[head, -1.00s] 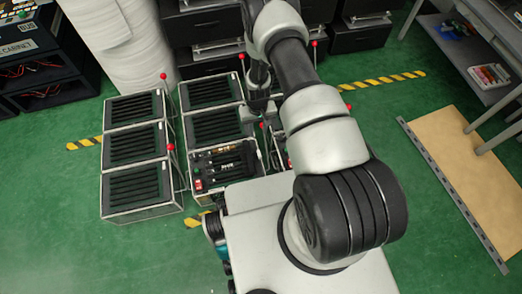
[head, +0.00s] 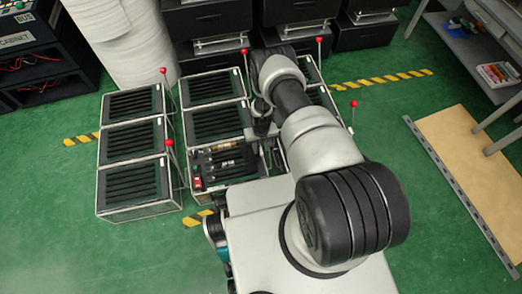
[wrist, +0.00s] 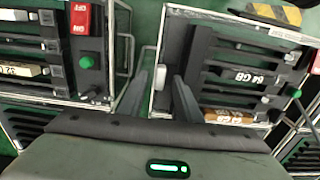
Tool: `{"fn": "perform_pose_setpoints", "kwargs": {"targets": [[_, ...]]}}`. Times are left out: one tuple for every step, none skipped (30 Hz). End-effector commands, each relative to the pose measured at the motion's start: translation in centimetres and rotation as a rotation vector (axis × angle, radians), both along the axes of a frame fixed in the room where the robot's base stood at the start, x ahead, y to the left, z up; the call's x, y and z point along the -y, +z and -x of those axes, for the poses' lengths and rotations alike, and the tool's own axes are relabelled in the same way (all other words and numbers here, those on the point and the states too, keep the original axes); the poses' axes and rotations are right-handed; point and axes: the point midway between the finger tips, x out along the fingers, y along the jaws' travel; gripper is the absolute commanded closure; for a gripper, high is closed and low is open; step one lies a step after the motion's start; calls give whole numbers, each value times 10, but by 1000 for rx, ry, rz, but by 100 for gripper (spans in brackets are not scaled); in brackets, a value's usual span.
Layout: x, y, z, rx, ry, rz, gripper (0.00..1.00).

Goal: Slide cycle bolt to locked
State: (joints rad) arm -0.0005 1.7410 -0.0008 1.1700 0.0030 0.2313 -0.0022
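My gripper (wrist: 162,82) is open in the wrist view, with its two dark fingers apart. A small pale block (wrist: 160,77), which may be the bolt's handle, shows between the fingertips at the left edge of a fixture (wrist: 195,50). I cannot tell whether the fingers touch it. No label names the cycle bolt. In the head view my gripper (head: 264,128) is small and partly hidden by my arm, by the front fixture with a red switch (head: 197,183). In the wrist view that red switch (wrist: 82,18) reads ON and OFF, above a green knob (wrist: 87,62).
Slatted boxes (head: 130,145) stand in rows with upright red-knobbed levers (head: 168,143) beside them. Black cabinets (head: 205,22) stand behind. A narrow gap separates the two fixtures in the wrist view. Green floor (head: 400,130) is clear at the right, before a tan board (head: 470,160).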

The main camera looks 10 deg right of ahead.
Motion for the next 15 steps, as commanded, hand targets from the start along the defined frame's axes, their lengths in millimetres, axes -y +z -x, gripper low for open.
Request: {"fn": "perform_pose_setpoints", "kwargs": {"targets": [[0,-7,0,1,0,0,69],[0,-9,0,0,0,0,69],[0,-11,0,0,0,0,69],[0,-12,0,1,0,0,69],[0,-12,0,1,0,0,69],[0,-13,0,1,0,0,69],[0,-13,-1,1,0,0,69],[0,-13,-1,1,0,0,69],[0,-13,-1,1,0,0,69],[0,-13,-1,1,0,0,69],[0,-13,-1,1,0,0,69],[0,-13,0,1,0,0,69],[0,-13,0,1,0,0,69],[0,-13,0,1,0,0,72],[0,-13,0,1,0,0,79]]}}
